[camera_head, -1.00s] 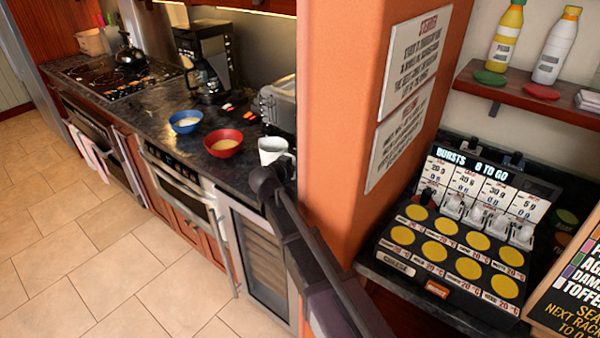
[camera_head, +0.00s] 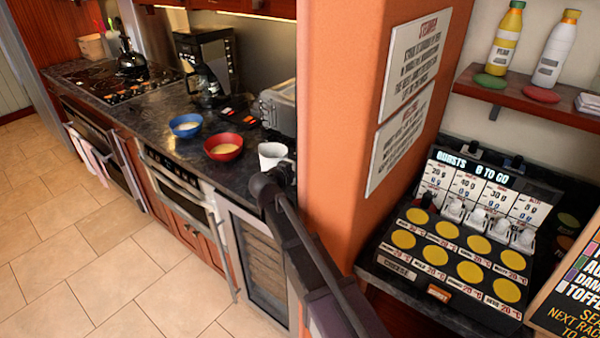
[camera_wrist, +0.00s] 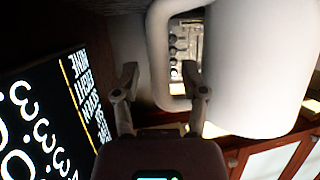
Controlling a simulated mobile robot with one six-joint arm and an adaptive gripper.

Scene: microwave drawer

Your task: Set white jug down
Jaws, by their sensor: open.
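The white jug (camera_head: 271,154) stands upright on the dark counter's right end, next to the orange wall, in the head view. In the wrist view the jug (camera_wrist: 265,70) fills the upper right, with its loop handle towards my gripper. My gripper (camera_wrist: 160,78) is open there, its two fingers apart on either side of the handle's outer bar. I cannot tell whether a finger touches it. In the head view my gripper (camera_head: 277,177) is at the jug's near side, small and dark, partly covering it.
A red bowl (camera_head: 223,153) and a blue bowl (camera_head: 185,132) stand left of the jug. A toaster (camera_head: 279,104) is behind it. A coffee maker (camera_head: 207,68) stands farther back. The orange wall (camera_head: 335,120) closes off the right side. The counter front between jug and red bowl is narrow.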

